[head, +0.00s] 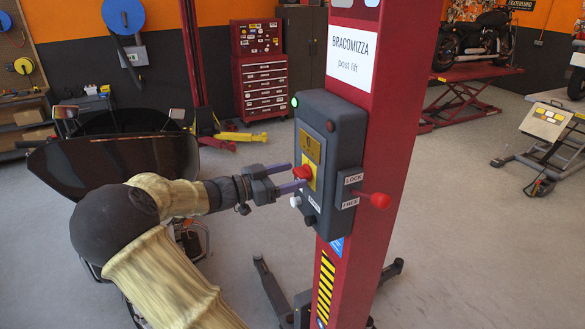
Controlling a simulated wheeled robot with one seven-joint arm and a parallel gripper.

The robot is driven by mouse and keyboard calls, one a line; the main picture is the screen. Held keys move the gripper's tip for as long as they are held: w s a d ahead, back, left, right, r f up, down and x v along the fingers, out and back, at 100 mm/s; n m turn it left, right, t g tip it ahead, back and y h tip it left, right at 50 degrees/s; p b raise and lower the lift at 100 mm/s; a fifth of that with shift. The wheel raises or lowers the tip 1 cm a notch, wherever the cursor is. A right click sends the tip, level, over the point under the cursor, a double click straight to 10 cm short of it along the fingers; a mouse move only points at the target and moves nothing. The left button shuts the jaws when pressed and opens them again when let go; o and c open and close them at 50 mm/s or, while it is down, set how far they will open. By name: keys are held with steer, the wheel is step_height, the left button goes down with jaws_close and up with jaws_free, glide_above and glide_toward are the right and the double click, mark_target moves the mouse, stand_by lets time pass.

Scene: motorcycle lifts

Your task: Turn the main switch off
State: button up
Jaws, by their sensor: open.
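The main switch is a red rotary knob (303,172) on a yellow plate (311,158) on the front of the dark grey control box (342,125). The box is fixed to the red lift post (385,150). My gripper (296,178) is open, with its two purple fingers pointing right at the red knob. The fingertips are at or very close to the knob, one above and one below it in the picture. I cannot tell whether they touch it. A green lamp (294,102) shows at the box's upper left corner.
A red-balled lever (380,200) sticks out at the box's right side, between LOCK and FREE labels. A white button (295,201) and a dark one sit below the knob. A motorcycle with a dark windscreen (115,160) stands at left behind my arm. Open floor (470,250) lies at right.

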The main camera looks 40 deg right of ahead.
steer(key=shift+x, duration=0.95)
steer(key=shift+s, duration=0.1)
steer(key=shift+a, duration=0.1)
steer(key=c, duration=1)
